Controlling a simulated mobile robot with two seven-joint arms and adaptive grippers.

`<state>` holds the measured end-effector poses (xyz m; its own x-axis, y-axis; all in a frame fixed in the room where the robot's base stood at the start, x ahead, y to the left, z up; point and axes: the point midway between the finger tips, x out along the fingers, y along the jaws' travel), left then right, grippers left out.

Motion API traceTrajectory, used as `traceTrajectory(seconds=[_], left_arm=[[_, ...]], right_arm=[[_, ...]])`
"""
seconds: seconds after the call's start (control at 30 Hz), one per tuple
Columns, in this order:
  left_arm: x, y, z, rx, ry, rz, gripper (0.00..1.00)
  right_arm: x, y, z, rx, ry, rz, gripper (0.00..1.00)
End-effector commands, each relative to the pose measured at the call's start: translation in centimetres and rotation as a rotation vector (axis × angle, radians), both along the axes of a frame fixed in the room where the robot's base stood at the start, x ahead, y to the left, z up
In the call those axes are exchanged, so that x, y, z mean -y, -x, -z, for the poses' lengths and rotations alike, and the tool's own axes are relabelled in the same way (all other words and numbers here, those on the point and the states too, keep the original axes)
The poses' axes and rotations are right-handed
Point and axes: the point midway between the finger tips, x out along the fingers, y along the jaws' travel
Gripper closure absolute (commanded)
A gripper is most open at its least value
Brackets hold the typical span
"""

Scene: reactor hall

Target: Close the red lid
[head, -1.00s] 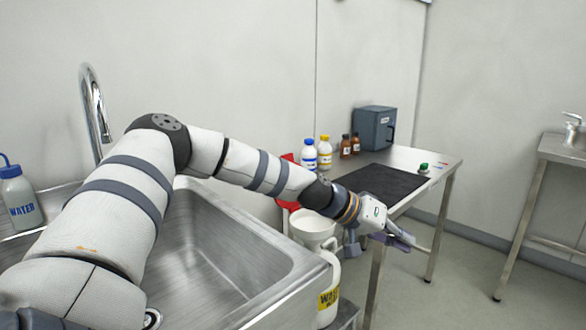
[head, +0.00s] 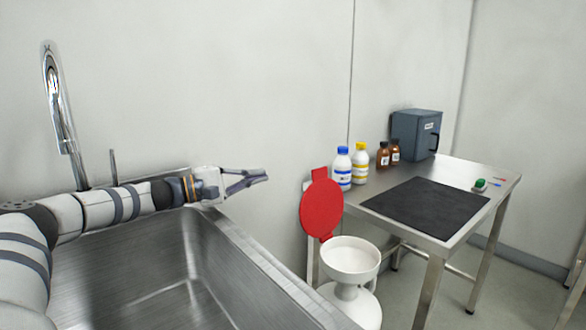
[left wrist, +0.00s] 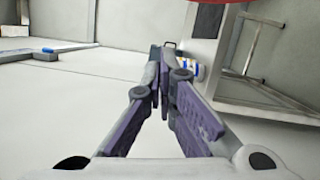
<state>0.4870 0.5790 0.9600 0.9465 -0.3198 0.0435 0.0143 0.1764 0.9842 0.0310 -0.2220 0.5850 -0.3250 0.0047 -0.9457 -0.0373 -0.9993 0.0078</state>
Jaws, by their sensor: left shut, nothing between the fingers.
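The red lid (head: 322,208) is a round disc standing upright, open, at the back of a white funnel (head: 350,260) in the head view. The funnel's wide mouth is uncovered and sits on a white container (head: 362,306). My left gripper (head: 262,175) is shut and empty, over the sink's back right corner, left of the lid and a little higher in the picture. The red edge at the top of the left wrist view (left wrist: 208,2) looks like part of the lid. My right gripper is not in view.
The steel sink (head: 240,262) with its tap (head: 58,100) is at left. A steel table (head: 500,180) at right holds a black mat (head: 425,207), blue-capped (head: 342,168) and yellow-capped (head: 360,163) bottles, brown bottles (head: 383,155) and a grey box (head: 416,134). The wall is close behind.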

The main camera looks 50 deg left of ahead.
Motion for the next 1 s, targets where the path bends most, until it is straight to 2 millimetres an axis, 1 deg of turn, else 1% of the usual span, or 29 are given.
traceTrajectory(seconds=[0.07, 0.2, 0.5, 0.53, 0.6, 0.7, 0.8, 1.0], left_arm=[[0.3, -0.9, 0.5, -0.007, -0.003, 0.002, 1.00], [1.3, -3.6, 1.0, -0.015, -0.005, 0.004, 1.00], [3.4, -9.7, 0.4, -0.010, -0.004, 0.004, 1.00], [4.0, -9.3, -0.5, -0.002, 0.001, 0.003, 1.00], [5.2, -9.0, -1.3, 0.006, 0.002, 0.004, 1.00], [6.3, -9.0, -1.3, 0.004, 0.001, 0.001, 1.00], [6.9, -8.9, -1.2, 0.001, -0.001, 0.001, 1.00], [7.1, -8.9, -1.0, -0.002, -0.002, 0.000, 1.00]], right_arm=[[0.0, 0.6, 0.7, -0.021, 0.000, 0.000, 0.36], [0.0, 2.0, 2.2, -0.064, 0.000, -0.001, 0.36], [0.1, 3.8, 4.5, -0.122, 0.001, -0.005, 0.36], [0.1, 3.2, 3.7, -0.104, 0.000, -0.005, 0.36], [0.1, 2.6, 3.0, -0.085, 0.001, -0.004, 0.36], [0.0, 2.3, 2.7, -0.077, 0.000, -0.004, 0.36], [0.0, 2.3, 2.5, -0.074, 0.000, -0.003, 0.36], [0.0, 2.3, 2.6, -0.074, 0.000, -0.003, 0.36]])
